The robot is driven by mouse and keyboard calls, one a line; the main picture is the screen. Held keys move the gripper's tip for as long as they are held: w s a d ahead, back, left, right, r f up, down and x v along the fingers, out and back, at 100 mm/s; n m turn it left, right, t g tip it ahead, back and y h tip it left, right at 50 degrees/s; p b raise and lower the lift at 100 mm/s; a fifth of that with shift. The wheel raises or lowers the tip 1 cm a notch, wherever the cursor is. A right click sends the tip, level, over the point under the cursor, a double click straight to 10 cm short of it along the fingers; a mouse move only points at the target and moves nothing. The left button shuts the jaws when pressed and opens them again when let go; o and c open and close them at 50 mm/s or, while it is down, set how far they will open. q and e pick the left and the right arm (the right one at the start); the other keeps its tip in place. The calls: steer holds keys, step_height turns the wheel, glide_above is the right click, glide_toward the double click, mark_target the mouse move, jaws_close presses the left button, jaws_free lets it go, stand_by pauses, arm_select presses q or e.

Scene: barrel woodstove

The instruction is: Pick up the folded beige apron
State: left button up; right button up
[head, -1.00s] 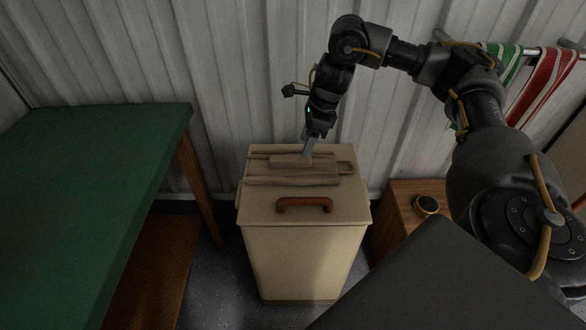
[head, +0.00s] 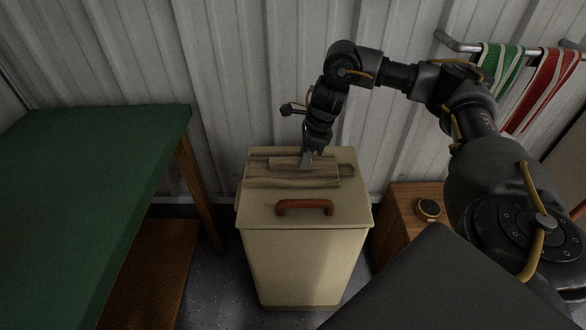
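The folded beige apron (head: 290,181) lies flat on the lid of a cream bin (head: 300,262). It looks like a brownish-beige folded bundle with a raised fold in the middle and a small loop at its right end. My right gripper (head: 306,163) points down at the far middle part of the apron, with its fingertips at or just above the cloth. I cannot tell whether the fingers touch or grip it, as the fingers overlap in this view. My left gripper is not in view.
The bin's lid has a brown handle (head: 304,206) in front of the apron. A green-topped table (head: 90,190) stands at left. A wooden cabinet (head: 398,225) with a small round dark object (head: 428,208) is at right. Striped towels (head: 540,90) hang on a rail. A corrugated wall is close behind.

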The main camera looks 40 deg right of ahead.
jaws_close()
